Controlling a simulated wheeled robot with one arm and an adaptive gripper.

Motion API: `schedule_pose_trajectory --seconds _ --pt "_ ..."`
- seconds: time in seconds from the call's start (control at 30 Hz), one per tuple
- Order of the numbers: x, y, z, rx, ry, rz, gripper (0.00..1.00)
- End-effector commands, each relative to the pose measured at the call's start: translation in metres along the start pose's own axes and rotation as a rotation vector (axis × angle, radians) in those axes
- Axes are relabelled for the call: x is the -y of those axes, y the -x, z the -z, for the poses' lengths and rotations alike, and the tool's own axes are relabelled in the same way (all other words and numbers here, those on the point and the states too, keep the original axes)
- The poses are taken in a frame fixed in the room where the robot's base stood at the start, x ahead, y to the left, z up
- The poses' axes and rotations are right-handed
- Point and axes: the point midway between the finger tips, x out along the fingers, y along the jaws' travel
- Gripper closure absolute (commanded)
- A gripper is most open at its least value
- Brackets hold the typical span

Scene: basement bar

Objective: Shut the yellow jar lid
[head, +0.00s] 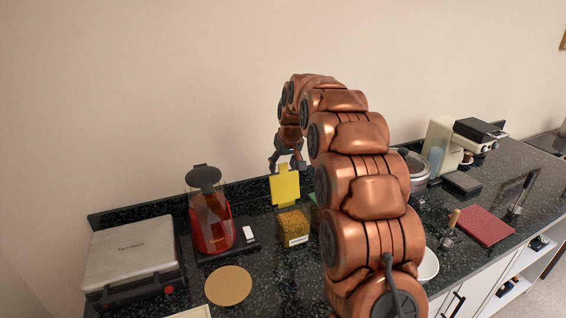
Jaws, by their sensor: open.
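The yellow lid (285,186) stands upright, open, at the back of a clear square jar (293,228) with yellowish-brown contents and a white label. The jar stands on the dark speckled counter, left of my arm. My gripper (285,169) is open and empty at the top edge of the lid. I cannot tell whether it touches the lid or is behind it.
A round cork mat (228,285) lies in front. A green item (313,213) is partly hidden by my arm. A red board (485,226) and a coffee machine (443,148) are at the right.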

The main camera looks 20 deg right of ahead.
Motion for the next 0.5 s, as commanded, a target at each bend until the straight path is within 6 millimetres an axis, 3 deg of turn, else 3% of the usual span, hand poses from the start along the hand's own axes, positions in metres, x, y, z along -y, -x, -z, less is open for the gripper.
schedule_pose_trajectory --seconds 0.3,0.5 --pt "0.0 -0.0028 -0.0003 0.0 0.0 0.0 0.43" --pt "0.0001 -0.0027 -0.0004 0.001 0.0 0.0 0.64"
